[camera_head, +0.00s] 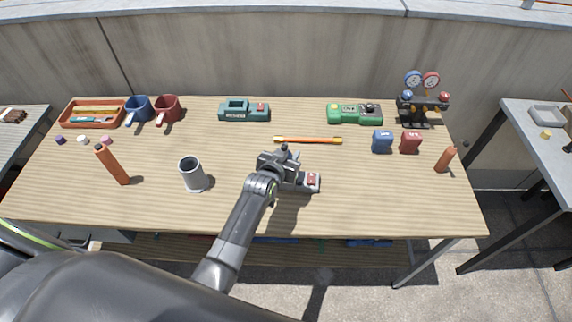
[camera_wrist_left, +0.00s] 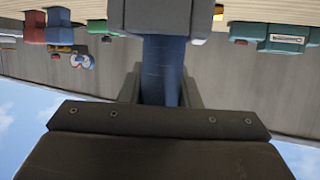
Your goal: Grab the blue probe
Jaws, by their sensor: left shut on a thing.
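My left gripper (camera_head: 283,164) is over the middle of the table and shut on the blue probe. In the left wrist view, which is upside down, the blue probe (camera_wrist_left: 163,72) shows as a blue shaft between the fingers. In the head view only a small blue bit of the probe (camera_head: 284,147) shows above the gripper; the rest is hidden. A grey device with a red patch (camera_head: 312,179) lies beside and partly under the gripper. A grey block (camera_wrist_left: 157,16) meets the probe's far end in the wrist view; I cannot tell whether the probe sits in it.
An orange bar (camera_head: 308,140) lies behind the gripper, and a grey cup (camera_head: 193,175) stands to its left. Green meters (camera_head: 354,114), a teal device (camera_head: 244,110), mugs (camera_head: 167,108) and a gauge set (camera_head: 422,100) line the back. The table's front right is clear.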

